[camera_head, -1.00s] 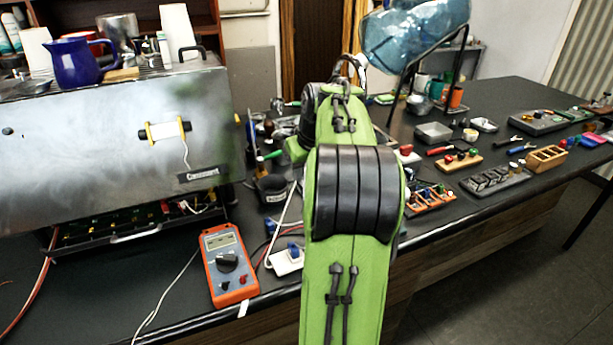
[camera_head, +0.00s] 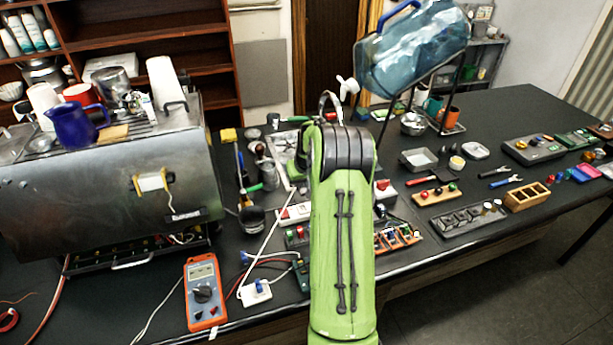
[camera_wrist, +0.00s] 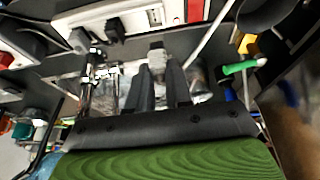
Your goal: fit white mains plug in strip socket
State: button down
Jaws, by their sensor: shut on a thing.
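In the wrist view my gripper (camera_wrist: 160,92) has its two dark fingers close together around a pale whitish-grey piece (camera_wrist: 157,62), which looks like the white mains plug. Its far end and pins cannot be made out. A white strip (camera_wrist: 92,14) with socket openings and a red switch runs across the top of that view, beyond the fingertips and apart from them. In the head view, a white strip (camera_head: 296,213) with a red part lies left of my arm. My arm hides the gripper and plug there.
A white cable (camera_head: 272,228) crosses the bench left of my arm. A white block (camera_head: 256,293) with a blue plug and an orange multimeter (camera_head: 205,290) lie near the front edge. The steel brewer (camera_head: 110,190) stands left. A component tray (camera_head: 398,237) is close on the right.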

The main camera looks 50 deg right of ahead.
aim_at(304, 193)
notch_tip(304, 193, down, 6)
jog(key=b, duration=0.3)
jog(key=shift+d+r, duration=0.1)
jog(key=shift+r, duration=0.1)
jog(key=shift+f+b, duration=0.8)
jog(key=shift+b, duration=0.45)
dwell(1.5)
jog(key=c, duration=1)
grip_release()
jog(key=shift+o, duration=0.2)
